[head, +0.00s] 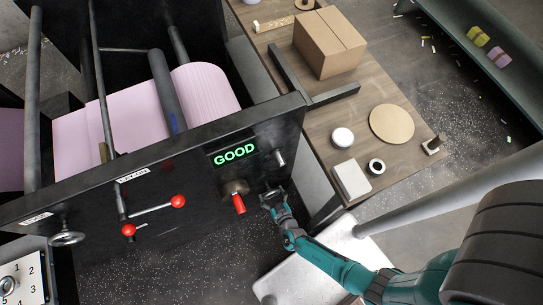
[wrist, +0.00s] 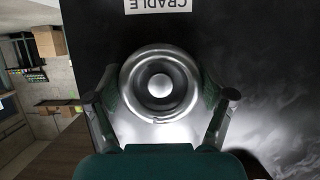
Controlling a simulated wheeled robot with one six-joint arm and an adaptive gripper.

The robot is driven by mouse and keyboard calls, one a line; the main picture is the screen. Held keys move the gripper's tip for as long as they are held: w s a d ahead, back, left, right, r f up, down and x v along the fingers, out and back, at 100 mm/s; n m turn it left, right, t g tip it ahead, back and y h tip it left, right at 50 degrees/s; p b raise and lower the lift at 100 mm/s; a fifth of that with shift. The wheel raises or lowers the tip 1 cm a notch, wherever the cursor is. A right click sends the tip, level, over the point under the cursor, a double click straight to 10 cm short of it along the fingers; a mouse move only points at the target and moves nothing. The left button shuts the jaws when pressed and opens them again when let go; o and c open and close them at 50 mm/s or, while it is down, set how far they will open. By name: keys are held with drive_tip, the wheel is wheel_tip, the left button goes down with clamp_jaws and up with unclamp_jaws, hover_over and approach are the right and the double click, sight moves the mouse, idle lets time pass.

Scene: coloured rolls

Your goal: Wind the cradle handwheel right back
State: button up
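The cradle handwheel (wrist: 160,84) is a round, shiny metal wheel with a raised hub, on a black panel. It fills the middle of the wrist view, beside a white label reading CRADLE (wrist: 158,5), which appears upside down. My gripper (wrist: 160,92) has one finger on each side of the wheel, and the dark pads look pressed against its rim. In the head view my gripper (head: 272,194) is at the right end of the machine's front panel (head: 180,172). There it largely hides the wheel.
A lit display reads GOOD (head: 234,153). Red-knobbed levers (head: 153,213) and another handwheel (head: 67,238) lie further left. A wooden table (head: 335,110) with a cardboard box (head: 329,42) stands to the right. A pink roll (head: 205,90) sits behind the panel.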

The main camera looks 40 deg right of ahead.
drive_tip(key=shift+n, duration=0.3)
drive_tip(key=n+h, duration=0.2)
drive_tip(key=shift+w+n, duration=0.1)
drive_tip(key=shift+n, duration=0.2)
drive_tip(key=shift+r+n+h, duration=0.1)
drive_tip(key=shift+n+h, duration=0.8)
drive_tip(key=shift+n, duration=0.3)
drive_tip(key=n+h, duration=0.1)
drive_tip(key=n, duration=0.1)
drive_tip(key=shift+n+h, duration=0.4)
drive_tip(key=shift+d+r+n+t+h, duration=0.1)
drive_tip(key=shift+n+t+h, duration=0.4)
drive_tip(key=shift+n, duration=0.8)
drive_tip(key=shift+n, duration=0.3)
drive_tip(key=o, duration=1)
drive_tip(key=shift+o, duration=0.2)
